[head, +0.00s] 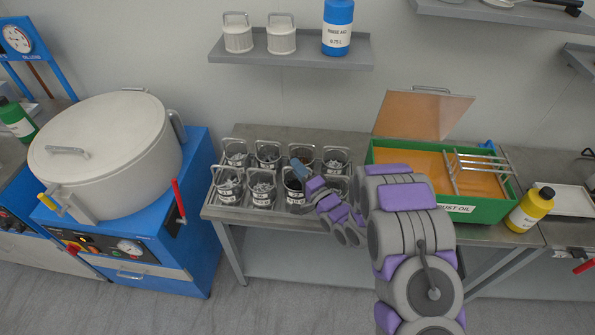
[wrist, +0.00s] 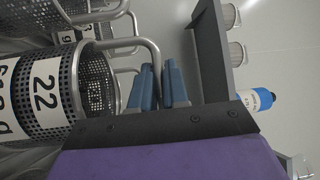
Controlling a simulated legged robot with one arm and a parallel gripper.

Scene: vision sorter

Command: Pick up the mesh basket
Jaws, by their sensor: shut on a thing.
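A mesh basket (wrist: 45,100) of perforated metal with a white label reading 22 fills the left of the wrist view, turned sideways in that picture. Its bent wire handle (wrist: 130,43) runs to my gripper (wrist: 160,80), whose blue fingers are shut on the handle. In the head view my gripper (head: 299,170) is over the rack of baskets, at the third basket (head: 292,188) of the front row. My arm partly hides that basket and the one to its right.
Several similar baskets, many holding grey parts, stand close around in a rack (head: 232,210) on the metal bench. A green tank (head: 490,209) with an open lid stands right, a blue machine (head: 195,200) left. A shelf (head: 290,54) hangs above.

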